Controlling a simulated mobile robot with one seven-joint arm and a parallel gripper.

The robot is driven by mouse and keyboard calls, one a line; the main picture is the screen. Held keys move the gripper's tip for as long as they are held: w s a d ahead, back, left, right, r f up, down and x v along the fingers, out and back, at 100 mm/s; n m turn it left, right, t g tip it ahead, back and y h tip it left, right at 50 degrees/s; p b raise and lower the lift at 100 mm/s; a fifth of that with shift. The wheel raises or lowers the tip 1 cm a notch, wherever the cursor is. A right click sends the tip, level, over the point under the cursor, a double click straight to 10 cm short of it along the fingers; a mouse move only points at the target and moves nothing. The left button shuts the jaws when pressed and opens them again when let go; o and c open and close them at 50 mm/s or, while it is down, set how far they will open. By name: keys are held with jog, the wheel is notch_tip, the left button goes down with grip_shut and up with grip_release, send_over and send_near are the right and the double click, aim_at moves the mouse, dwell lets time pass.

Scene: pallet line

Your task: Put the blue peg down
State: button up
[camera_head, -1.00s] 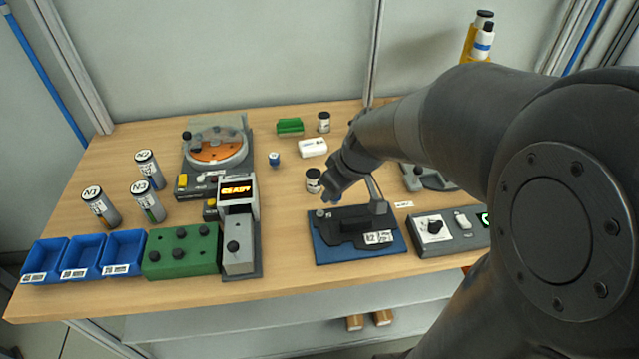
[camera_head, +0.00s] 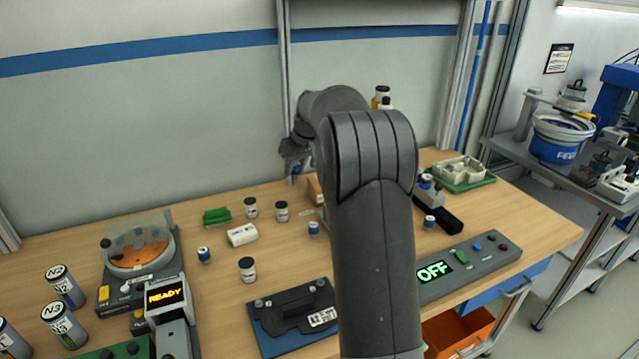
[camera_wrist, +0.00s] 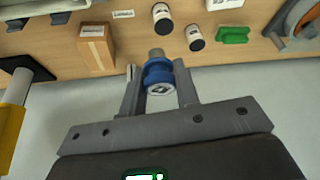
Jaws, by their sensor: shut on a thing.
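The blue peg (camera_wrist: 158,72) shows in the wrist view, with a blue collar and a grey end. My gripper (camera_wrist: 157,80) is shut on it, one finger on each side. The peg is held up above the bench, apart from the things on it. In the head view my gripper (camera_head: 295,160) is near the back edge of the wooden bench (camera_head: 385,250), partly hidden by my own arm. The peg is too small there to make out clearly.
A cardboard box (camera_wrist: 96,48), dark-lidded jars (camera_wrist: 194,37) and a green block (camera_wrist: 232,35) stand near the peg in the wrist view.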

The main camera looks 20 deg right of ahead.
jog(key=w+d+f+m+h, duration=0.1)
jog(key=w+d+m, duration=0.2)
jog(key=w+d, duration=0.8)
jog(key=f, duration=0.3)
jog(key=s+d+f, duration=0.1)
jog(key=f, duration=0.6)
jog(key=shift+s+d+f, duration=0.1)
jog(key=shift+s+d, duration=0.25)
jog(key=shift+d, duration=0.05)
jog(key=o, duration=1)
jog(key=shift+f, duration=0.15)
jog(key=shift+c, duration=0.2)
